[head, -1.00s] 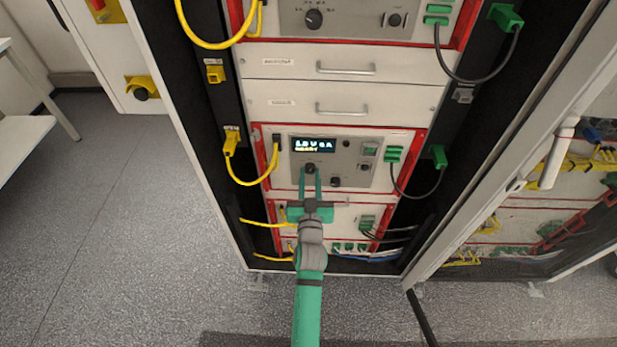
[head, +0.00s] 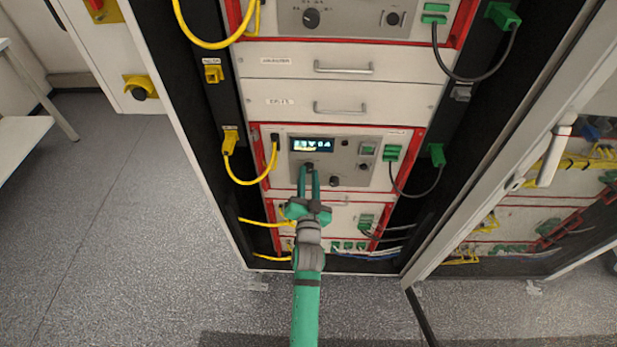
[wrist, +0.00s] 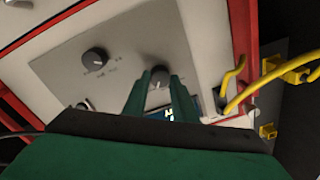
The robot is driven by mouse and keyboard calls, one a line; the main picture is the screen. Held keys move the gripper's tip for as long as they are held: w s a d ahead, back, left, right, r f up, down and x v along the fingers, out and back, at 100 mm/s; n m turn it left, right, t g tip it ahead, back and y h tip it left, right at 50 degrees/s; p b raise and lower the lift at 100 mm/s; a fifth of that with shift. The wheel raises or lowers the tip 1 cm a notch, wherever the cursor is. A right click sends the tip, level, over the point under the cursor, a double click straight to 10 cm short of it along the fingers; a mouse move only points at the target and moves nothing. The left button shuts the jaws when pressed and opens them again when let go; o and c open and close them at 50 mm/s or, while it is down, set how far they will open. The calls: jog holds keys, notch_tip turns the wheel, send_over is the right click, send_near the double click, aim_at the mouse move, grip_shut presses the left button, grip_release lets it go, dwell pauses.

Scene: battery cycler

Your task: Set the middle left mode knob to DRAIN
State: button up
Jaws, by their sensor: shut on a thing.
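The middle cycler unit has a grey front panel (head: 345,172) with a lit display (head: 311,145). The left mode knob (head: 309,166) is on the panel below the display. It also shows in the wrist view as a dark round knob (wrist: 159,74) between my fingertips. My gripper (head: 309,175) reaches up to it from below, its two green fingers shut on the knob. In the wrist view my gripper (wrist: 160,85) has one finger on each side of it. The knob's pointer and the mode labels are too small or hidden to read.
A second knob (head: 335,181) sits just right of my fingers. A yellow cable (head: 250,183) hangs at the unit's left, a dark cable (head: 404,192) at its right. The open cabinet door (head: 500,165) stands on the right. The floor at left is clear.

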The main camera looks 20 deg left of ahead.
jog(key=shift+a+f, duration=0.1)
jog(key=shift+f, duration=0.05)
jog(key=o, duration=1)
jog(key=shift+o, duration=0.2)
jog(key=shift+w, duration=0.15)
jog(key=shift+s, duration=0.55)
jog(key=v, duration=1)
jog(key=shift+d, duration=0.3)
jog(key=shift+w, duration=0.15)
